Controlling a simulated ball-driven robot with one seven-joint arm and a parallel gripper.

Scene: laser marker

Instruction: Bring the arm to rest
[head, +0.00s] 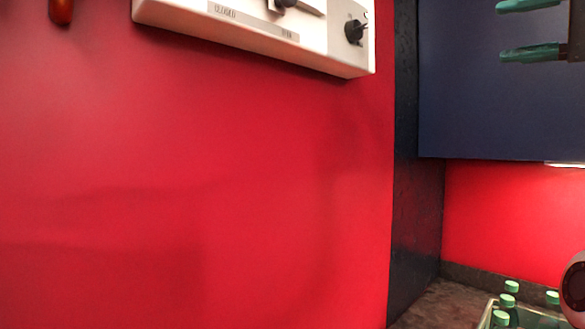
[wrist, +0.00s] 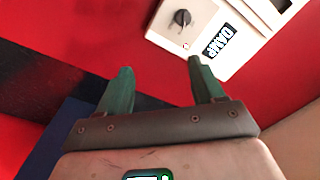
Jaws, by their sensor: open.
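My gripper (head: 500,31) is at the top right in the head view, in front of a dark blue panel. Its two green fingers are apart, with nothing between them. In the wrist view the gripper (wrist: 160,65) is also open and empty, pointing towards the red wall. A white control box (head: 330,58) is on that wall, left of the gripper in the head view. It carries a black knob (head: 354,31) and a partly visible lever. The white box (wrist: 222,60) also shows beyond the fingers in the wrist view.
A dark vertical strip (head: 415,200) divides the red wall (head: 200,180) from the blue panel (head: 490,110). Green-capped bottles (head: 508,300) stand in a tray at the bottom right, on a dark counter (head: 435,305).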

